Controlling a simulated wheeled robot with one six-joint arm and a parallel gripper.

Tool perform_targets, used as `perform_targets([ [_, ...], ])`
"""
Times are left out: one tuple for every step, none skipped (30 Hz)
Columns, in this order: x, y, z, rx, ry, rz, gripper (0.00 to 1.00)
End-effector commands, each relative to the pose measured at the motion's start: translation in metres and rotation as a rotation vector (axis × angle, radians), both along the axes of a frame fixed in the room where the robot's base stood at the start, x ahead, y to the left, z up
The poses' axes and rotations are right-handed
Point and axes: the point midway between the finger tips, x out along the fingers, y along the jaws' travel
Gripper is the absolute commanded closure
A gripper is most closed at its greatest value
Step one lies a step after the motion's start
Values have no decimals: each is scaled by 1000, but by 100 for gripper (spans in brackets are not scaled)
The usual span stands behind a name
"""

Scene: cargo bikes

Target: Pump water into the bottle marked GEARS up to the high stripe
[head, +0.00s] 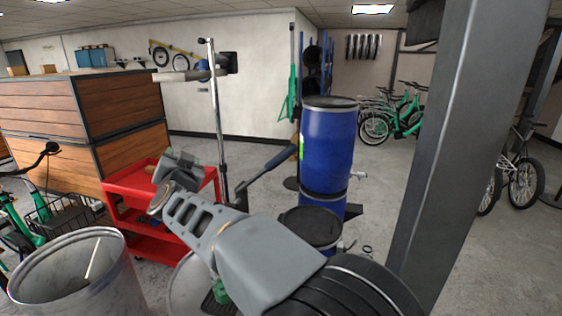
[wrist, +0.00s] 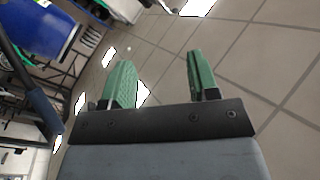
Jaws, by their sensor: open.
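A lever with a dark blue grip (head: 281,157) slants up right of my arm in the head view. A dark blue bar, perhaps the same lever, shows at the left of the wrist view (wrist: 43,110), apart from my fingers. A small green object (head: 221,291) is partly hidden below my arm. I cannot make out a GEARS mark, a stripe or any water level.
A blue barrel (head: 326,145) stands on another, behind a dark-lidded drum (head: 311,228). A red cart (head: 147,247) and an open metal bin (head: 62,276) are at left. A grey post (head: 452,140) stands at right. Open floor (head: 385,175) lies between barrels and post.

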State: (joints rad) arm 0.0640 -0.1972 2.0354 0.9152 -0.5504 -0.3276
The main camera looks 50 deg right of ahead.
Motion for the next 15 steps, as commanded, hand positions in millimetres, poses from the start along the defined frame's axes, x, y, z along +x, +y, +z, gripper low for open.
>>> perform_targets([
  [2, -22, 1, 20, -52, -124, 45],
  [0, -35, 3, 31, -81, -201, 45],
  [-4, -50, 3, 45, -112, -304, 45],
  [-8, -61, 2, 57, -129, -378, 45],
  [-12, -70, 1, 66, -145, -452, 45],
  [-19, -82, -2, 80, -159, -549, 45],
  [-24, -89, -5, 87, -165, -617, 45],
  [-29, -95, -8, 96, -171, -681, 45],
  [-36, -102, -12, 107, -171, -763, 45],
  [-41, -106, -16, 114, -170, -819, 45],
  [-46, -109, -19, 120, -167, -873, 45],
  [-52, -113, -24, 129, -163, -935, 45],
  [-56, -114, -26, 134, -159, -979, 45],
  [-60, -116, -29, 138, -154, -1017, 45],
  [-64, -117, -33, 144, -146, -1062, 45],
])
